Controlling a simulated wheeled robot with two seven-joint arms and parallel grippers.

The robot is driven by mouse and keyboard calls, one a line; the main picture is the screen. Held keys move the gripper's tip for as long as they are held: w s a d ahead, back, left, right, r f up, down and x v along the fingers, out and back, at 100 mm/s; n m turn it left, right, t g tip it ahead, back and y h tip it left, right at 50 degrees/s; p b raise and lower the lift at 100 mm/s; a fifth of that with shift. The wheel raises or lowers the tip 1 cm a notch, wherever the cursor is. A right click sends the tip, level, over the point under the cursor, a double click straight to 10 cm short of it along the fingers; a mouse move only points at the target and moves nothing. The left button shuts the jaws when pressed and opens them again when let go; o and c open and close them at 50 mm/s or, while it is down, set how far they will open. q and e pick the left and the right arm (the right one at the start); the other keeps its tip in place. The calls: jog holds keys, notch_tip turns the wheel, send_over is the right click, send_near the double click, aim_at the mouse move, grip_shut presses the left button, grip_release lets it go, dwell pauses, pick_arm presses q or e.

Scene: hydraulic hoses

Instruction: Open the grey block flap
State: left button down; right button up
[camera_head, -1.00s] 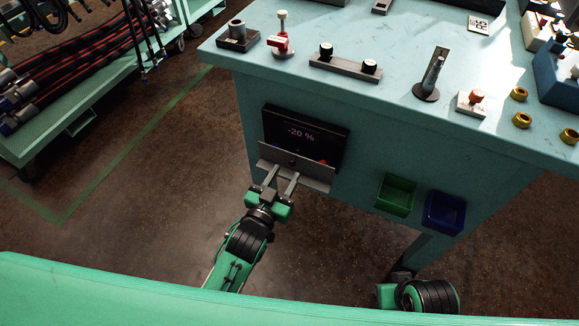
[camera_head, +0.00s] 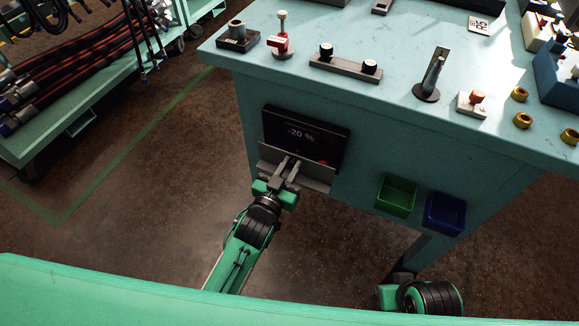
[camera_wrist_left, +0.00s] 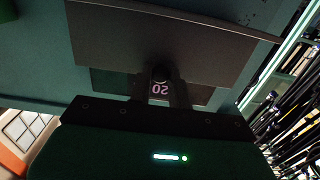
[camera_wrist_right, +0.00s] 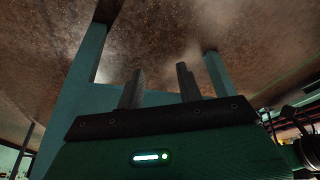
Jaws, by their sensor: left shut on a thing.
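The grey flap (camera_head: 318,180) is a flat plate across the lower front of a dark block (camera_head: 337,132) whose display reads -20 %. The block is on the side of the turquoise workbench. My left gripper (camera_head: 290,161) is at the middle of the flap, shut on its small dark knob. In the left wrist view the knob (camera_wrist_left: 160,74) sits between the fingers, with the flap (camera_wrist_left: 165,38) beyond. How far the flap is tilted is hard to tell. My right gripper (camera_wrist_right: 159,85) is open and empty in the right wrist view; its fingers are hidden in the head view.
Green (camera_head: 397,195) and blue (camera_head: 445,213) bins hang on the bench side, right of the block. Knobs, a lever (camera_head: 433,75) and fittings stand on the benchtop. A hose cart (camera_head: 60,110) stands at left. The floor between is clear.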

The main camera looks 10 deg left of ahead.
aim_at(292, 166)
pick_arm(q)
jog(key=shift+f, duration=0.1)
